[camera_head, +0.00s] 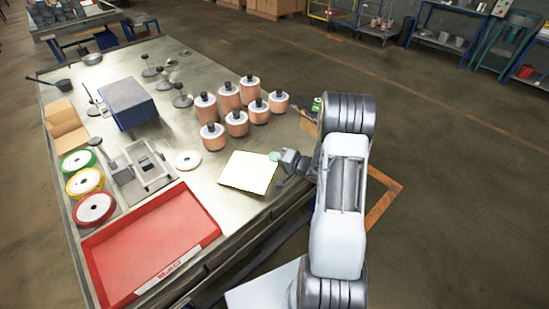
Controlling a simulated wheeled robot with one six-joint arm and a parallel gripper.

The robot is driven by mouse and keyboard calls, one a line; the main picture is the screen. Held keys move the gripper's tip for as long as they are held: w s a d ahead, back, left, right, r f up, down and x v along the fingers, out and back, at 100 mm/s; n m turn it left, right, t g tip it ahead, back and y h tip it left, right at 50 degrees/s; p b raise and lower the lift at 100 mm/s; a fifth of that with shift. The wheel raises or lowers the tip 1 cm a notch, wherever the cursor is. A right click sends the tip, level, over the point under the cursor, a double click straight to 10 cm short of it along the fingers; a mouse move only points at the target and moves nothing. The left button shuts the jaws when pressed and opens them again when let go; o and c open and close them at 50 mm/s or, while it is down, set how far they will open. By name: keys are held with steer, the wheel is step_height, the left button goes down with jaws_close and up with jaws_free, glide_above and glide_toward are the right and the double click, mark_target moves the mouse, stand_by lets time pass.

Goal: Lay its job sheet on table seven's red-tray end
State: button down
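A pale yellow sheet (246,173) shows over the right edge of the grey metal table (210,165). I cannot tell whether it lies flat on the table or is raised a little. My gripper (276,158) is at the sheet's upper right edge, with a small greenish piece at its tip. The fingers are too small to show whether they are shut on the sheet. The red tray (150,245) lies empty at the table's near left end, with a white label on its near side. No table number is readable.
Several copper-coloured cylinders (237,122) stand behind the sheet. A grey metal fixture (147,170), coloured discs (85,182), a blue box (126,102) and a cardboard box (65,127) stand left. A white disc (188,160) lies mid-table. Bare tabletop shows between sheet and tray.

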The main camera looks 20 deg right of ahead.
steer(key=c, duration=1.3)
jaws_free()
steer(key=shift+o, duration=0.2)
steer(key=shift+s, duration=0.1)
steer(key=b+v, duration=0.1)
steer(key=v, duration=1.2)
steer(key=shift+s+d, duration=0.15)
steer(key=shift+s, duration=0.15)
steer(key=shift+r, duration=0.1)
